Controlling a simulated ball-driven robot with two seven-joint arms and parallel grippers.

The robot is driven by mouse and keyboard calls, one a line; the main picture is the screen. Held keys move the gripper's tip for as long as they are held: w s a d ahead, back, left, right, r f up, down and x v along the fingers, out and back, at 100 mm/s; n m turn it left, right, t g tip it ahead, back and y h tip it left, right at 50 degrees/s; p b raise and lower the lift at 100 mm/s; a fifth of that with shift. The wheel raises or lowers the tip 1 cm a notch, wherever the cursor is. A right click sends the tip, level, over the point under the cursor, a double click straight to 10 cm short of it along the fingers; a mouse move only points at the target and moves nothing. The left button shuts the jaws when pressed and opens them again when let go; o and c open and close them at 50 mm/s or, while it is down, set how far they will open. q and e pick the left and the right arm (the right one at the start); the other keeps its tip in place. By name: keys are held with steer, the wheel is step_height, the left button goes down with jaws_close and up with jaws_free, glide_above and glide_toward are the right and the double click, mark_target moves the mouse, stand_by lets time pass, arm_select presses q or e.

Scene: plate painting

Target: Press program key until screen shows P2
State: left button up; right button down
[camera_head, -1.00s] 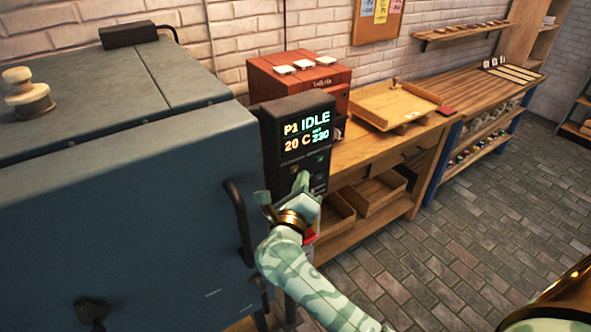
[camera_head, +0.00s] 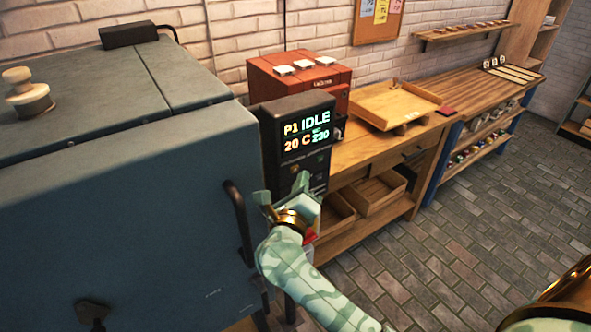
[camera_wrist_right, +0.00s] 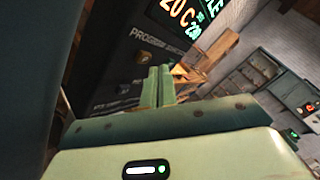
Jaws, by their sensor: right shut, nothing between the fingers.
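The dark control box (camera_head: 270,140) is mounted on the side of a large blue-grey kiln (camera_head: 110,220). Its screen (camera_head: 307,132) reads "P1 IDLE", "20 C" and 230. The "PROGRAM" label shows in the right wrist view, with a small round key (camera_wrist_right: 143,56) below it. My right gripper (camera_head: 303,180) is in front of the lower part of the box and hides part of it. Its fingers (camera_wrist_right: 158,78) are shut and empty, with the tips just below the program key in the wrist picture. I cannot tell whether they touch the panel. My left gripper is not in view.
A red box (camera_head: 290,85) stands behind the control box on a wooden bench. A wooden tray (camera_head: 395,103) is to its right, with open drawers (camera_head: 372,195) below. The kiln's handle (camera_head: 238,220) sticks out left of my gripper. The brick floor (camera_head: 470,240) is clear.

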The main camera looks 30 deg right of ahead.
steer(key=shift+w, duration=0.1)
steer(key=shift+w, duration=0.25)
steer(key=shift+w+r, duration=0.3)
steer(key=shift+r, duration=0.05)
stand_by(1.6)
steer(key=shift+s, duration=0.1)
steer(key=shift+a+f, duration=0.2)
steer(key=shift+f, duration=0.15)
steer(key=shift+s, duration=0.15)
